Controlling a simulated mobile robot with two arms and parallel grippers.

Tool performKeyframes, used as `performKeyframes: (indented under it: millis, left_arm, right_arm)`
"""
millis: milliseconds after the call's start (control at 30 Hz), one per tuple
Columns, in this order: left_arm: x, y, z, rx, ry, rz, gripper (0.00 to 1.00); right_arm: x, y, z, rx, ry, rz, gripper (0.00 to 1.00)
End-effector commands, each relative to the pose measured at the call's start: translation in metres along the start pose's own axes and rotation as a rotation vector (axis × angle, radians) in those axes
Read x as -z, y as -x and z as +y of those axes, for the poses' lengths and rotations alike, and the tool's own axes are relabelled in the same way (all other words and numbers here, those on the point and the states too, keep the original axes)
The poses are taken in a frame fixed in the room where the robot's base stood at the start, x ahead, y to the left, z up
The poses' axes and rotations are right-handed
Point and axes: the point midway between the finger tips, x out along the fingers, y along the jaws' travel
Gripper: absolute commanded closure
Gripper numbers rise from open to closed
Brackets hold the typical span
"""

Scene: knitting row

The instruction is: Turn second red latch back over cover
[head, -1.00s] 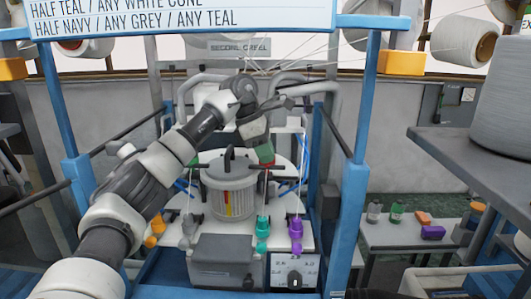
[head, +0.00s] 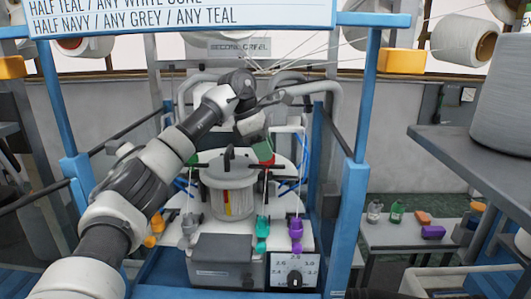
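The cover (head: 229,197) is a pale ribbed cylinder with a black handle on top and a red and yellow strip on its front. It stands upright on the white machine plate (head: 286,170). A small red piece (head: 264,152), which looks like the red latch, shows at the cover's upper right, beside a dark bar. My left gripper (head: 257,137) hangs from above, right behind this spot and close to the red piece. Its fingers are small and partly hidden, so their opening and any contact are unclear. My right gripper is not in view.
Teal (head: 262,232) and purple (head: 296,232) yarn guides stand at the plate's front right. A grey box (head: 222,262) and a dial panel (head: 294,271) are below. Blue posts frame both sides. A side table (head: 385,235) holds several small objects.

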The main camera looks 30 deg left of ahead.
Motion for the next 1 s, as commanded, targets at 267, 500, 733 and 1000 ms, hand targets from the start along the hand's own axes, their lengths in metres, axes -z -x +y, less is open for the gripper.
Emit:
performKeyframes:
  millis: [267, 500, 733, 1000]
  left_arm:
    - [0.02, 0.043, 0.001, -0.003, 0.005, -0.002, 0.63]
    - [0.072, 0.067, 0.0, -0.003, 0.003, -0.003, 0.63]
    - [0.103, 0.085, 0.0, -0.003, 0.001, -0.001, 0.63]
    - [0.111, 0.087, 0.0, -0.001, -0.001, -0.002, 0.63]
  right_arm:
    - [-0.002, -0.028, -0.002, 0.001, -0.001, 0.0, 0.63]
    - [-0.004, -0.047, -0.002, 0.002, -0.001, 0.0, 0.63]
    - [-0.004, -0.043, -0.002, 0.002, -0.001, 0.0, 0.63]
    - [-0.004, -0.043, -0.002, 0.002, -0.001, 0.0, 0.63]
